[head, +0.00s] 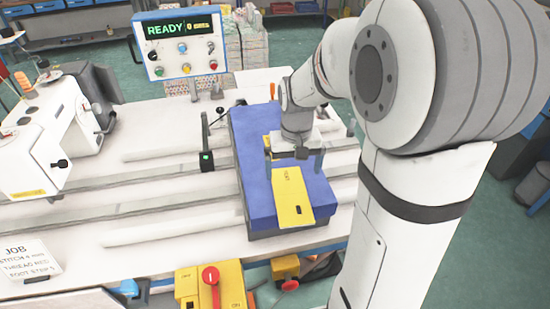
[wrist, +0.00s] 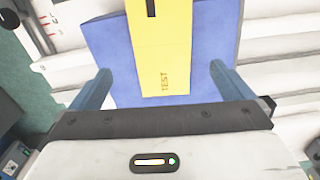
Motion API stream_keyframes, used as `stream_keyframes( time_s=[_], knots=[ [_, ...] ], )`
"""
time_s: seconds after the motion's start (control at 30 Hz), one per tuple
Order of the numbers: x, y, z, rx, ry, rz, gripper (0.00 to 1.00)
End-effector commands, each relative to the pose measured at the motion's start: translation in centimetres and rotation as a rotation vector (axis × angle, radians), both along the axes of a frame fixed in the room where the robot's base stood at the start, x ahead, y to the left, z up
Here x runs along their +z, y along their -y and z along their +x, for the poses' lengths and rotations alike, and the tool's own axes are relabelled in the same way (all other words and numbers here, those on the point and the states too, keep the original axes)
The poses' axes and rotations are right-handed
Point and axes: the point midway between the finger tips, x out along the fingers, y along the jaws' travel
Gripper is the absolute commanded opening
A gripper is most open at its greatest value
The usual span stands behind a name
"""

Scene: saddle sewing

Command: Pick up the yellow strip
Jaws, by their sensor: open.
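The yellow strip (head: 292,197) lies flat on the blue block (head: 258,167), running lengthwise toward the block's near end. It has small dark print and a black mark near its near end. In the wrist view the yellow strip (wrist: 162,48) shows the word TEST and lies on the blue surface (wrist: 112,50). My gripper (head: 294,160) is over the far part of the strip, pointing down. In the wrist view my gripper (wrist: 160,85) has its two fingers wide apart, one on each side of the strip's end, with nothing between them touching. The exact height above the strip is unclear.
A white sewing machine (head: 45,135) stands at the left of the table. A control panel (head: 181,46) reading READY stands behind. A small black post (head: 206,145) is left of the block. A yellow box with a red switch (head: 211,285) sits at the front edge.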

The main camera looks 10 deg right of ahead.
Motion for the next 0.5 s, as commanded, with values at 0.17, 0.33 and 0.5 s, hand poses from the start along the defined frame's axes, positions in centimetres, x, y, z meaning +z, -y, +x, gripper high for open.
stream_keyframes(
  time_s=[0.17, 0.33, 0.5],
  knots=[
    [-0.9, 0.0, 0.8, -0.005, -0.014, 0.0, 1.0],
    [-2.8, 0.0, 0.8, -0.005, -0.014, 0.0, 1.0],
    [-4.8, -0.1, 1.0, -0.005, -0.016, 0.0, 1.0]
  ],
)
